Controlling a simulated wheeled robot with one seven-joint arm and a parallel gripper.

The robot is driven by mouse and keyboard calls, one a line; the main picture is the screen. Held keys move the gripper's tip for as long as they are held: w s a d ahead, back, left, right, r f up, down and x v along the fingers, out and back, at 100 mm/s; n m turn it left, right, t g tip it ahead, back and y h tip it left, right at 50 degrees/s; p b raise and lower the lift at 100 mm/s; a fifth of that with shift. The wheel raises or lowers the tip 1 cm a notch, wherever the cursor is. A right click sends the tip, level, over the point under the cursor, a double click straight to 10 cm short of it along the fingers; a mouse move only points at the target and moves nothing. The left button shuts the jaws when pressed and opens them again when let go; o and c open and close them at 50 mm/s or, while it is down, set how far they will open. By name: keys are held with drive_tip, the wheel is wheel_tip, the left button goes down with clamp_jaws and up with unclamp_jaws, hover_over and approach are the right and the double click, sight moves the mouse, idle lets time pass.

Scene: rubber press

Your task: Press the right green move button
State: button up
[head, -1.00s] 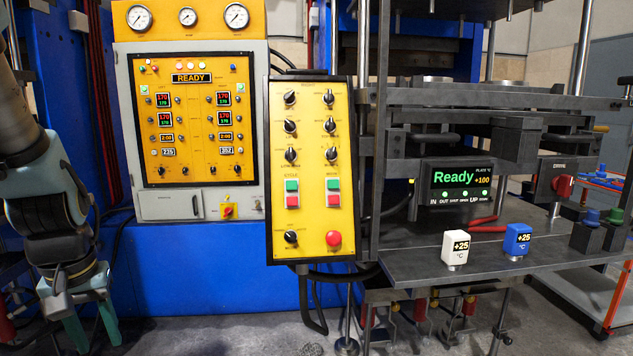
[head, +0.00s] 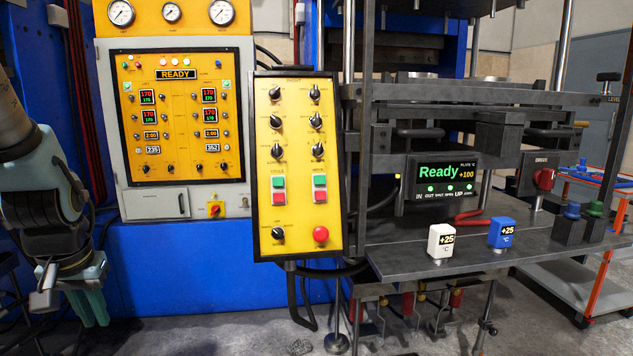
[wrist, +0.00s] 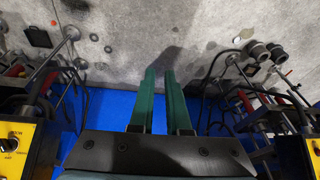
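The right green button (head: 320,181) sits above a red button (head: 320,196) on the yellow control panel (head: 297,218), in its right column under a small label. My gripper (head: 97,312) hangs low at the left of the head view, pointing down, well left of the panel and below button height. In the wrist view its two green fingers (wrist: 161,72) are apart with a narrow gap and nothing between them. They point toward the grey floor. The button does not show in the wrist view.
A second green button (head: 278,182) sits in the panel's left column. A red mushroom knob (head: 320,234) is below the right pair. The press table (head: 400,262) juts out to the right, carrying a white sensor (head: 440,241) and a blue sensor (head: 501,233). Floor in front is open.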

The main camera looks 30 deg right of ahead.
drive_tip(key=w+d+r+m+t, duration=0.1)
drive_tip(key=w+d+m, duration=0.1)
drive_tip(key=w+d+r+m+t+h, duration=0.1)
drive_tip(key=w+d+m, duration=0.1)
drive_tip(key=d, duration=0.1)
drive_tip(key=w+d+r+m+t, duration=0.1)
drive_tip(key=w+d+m, duration=0.1)
drive_tip(key=shift+w+d+r+h, duration=0.15)
drive_tip(key=shift+w+d+h, duration=0.15)
drive_tip(key=shift+h, duration=0.1)
clamp_jaws()
drive_tip(key=w+d+r+m+t+h+b, duration=0.1)
drive_tip(key=d+r+m+h, duration=0.1)
drive_tip(key=d+r+m, duration=0.3)
drive_tip(key=w+d+m+t+h, duration=0.1)
drive_tip(key=d+m+h, duration=0.1)
drive_tip(key=d, duration=0.4)
drive_tip(key=s+d+r+m+g+h, duration=0.1)
drive_tip(key=s+d+r+m+h, duration=0.3)
drive_tip(key=d+m, duration=0.2)
drive_tip(key=s+d+r+m+g+h, duration=0.2)
drive_tip(key=s+d+r+m+h, duration=0.2)
drive_tip(key=d, duration=0.7)
drive_tip(key=s+r+m, duration=0.1)
drive_tip(key=m, duration=0.1)
drive_tip(key=shift+d+r+m+g, duration=0.2)
drive_tip(key=shift+m+g, duration=0.1)
drive_tip(key=shift+m, duration=0.1)
drive_tip(key=shift+s, duration=0.1)
